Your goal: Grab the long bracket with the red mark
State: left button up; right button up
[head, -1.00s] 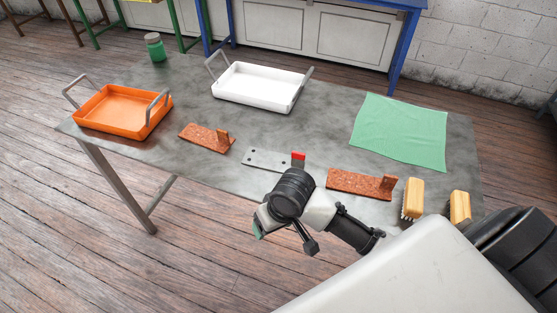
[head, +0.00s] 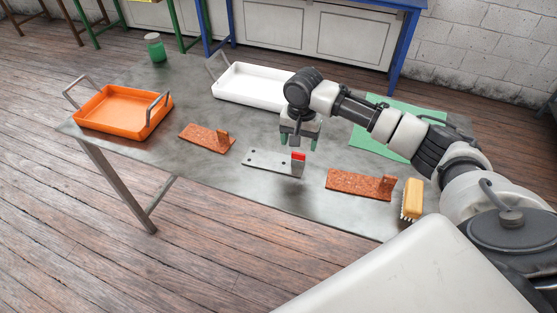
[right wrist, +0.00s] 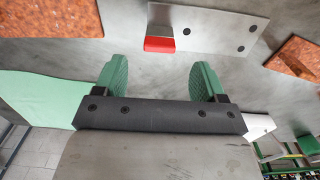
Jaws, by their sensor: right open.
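The long bracket with the red mark is a grey metal plate (head: 268,161) with several dark holes and an upright end capped in red, lying on the table's front middle. In the right wrist view the grey bracket (right wrist: 209,28) shows at the top, its red end (right wrist: 160,44) nearest the fingers. My right gripper (head: 298,141) is open and empty, just above and behind the red end, with green fingertips pointing down. In the right wrist view its two green fingers (right wrist: 158,80) are wide apart with nothing between them. My left gripper is not in view.
Rusty brackets lie left (head: 207,137) and right (head: 352,183) of the grey one. An orange tray (head: 110,124), a white tray (head: 240,99), a green jar (head: 155,47), a green cloth (head: 370,142) and a yellow brush (head: 412,197) are on the table.

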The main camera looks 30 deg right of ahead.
aim_at(298, 159)
jog(key=f, duration=0.3)
jog(key=f+p, duration=0.1)
jog(key=f, duration=0.2)
jog(key=shift+s+a+f, duration=0.1)
jog(key=shift+s+f, duration=0.1)
jog(key=shift+f, duration=0.1)
jog(key=shift+c, duration=0.2)
grip_shut()
jog(key=shift+w+r, duration=0.1)
jog(key=shift+w, duration=0.05)
